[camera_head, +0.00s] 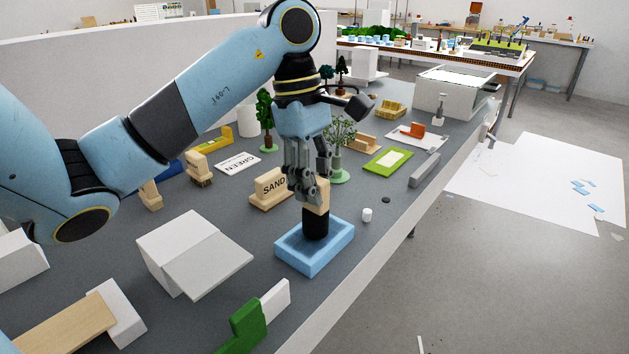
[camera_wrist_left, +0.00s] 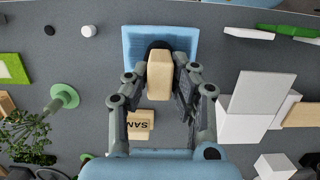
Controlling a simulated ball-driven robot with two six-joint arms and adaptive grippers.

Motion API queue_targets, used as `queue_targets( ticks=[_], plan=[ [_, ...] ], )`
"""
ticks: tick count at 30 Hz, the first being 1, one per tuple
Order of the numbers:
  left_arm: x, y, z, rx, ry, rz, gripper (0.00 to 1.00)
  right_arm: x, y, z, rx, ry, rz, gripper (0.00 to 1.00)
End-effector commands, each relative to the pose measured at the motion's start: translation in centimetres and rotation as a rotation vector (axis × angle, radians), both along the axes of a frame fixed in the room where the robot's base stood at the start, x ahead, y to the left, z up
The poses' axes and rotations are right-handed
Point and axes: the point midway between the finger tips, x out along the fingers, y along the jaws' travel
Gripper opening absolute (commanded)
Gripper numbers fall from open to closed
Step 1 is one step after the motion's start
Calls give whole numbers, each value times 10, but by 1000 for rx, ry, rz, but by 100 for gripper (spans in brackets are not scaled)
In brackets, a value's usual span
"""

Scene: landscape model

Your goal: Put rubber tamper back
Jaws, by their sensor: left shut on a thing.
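The rubber tamper (camera_head: 316,224) has a pale wooden handle and a black rubber lower part. It stands upright, with its black end inside the outline of the light blue tray (camera_head: 337,248); I cannot tell whether it touches the tray floor. My left gripper (camera_head: 309,192) points down and is shut on the wooden handle. In the left wrist view the handle (camera_wrist_left: 159,75) sits between the fingers (camera_wrist_left: 158,88), and the tray (camera_wrist_left: 132,44) lies beyond it. My right gripper is not in view.
A wooden SAND block (camera_head: 268,190) stands behind the tray. A small white cylinder (camera_head: 367,215) and a dark disc (camera_head: 386,200) lie to its right. White blocks (camera_head: 190,250) are at left, a green piece (camera_head: 247,325) in front. The table edge (camera_head: 420,215) runs along the right.

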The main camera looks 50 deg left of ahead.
Motion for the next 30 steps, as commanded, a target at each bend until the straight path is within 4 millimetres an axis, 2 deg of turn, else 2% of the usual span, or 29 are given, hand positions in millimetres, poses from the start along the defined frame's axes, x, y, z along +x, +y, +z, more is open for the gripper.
queue_targets(
  ticks=[27,28,30],
  plan=[
    [0,0,-5,0,0,0,0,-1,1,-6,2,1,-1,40],
    [0,0,-4,0,-1,0,26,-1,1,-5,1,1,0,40],
    [0,0,-4,0,-1,0,35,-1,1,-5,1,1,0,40]
  ],
)
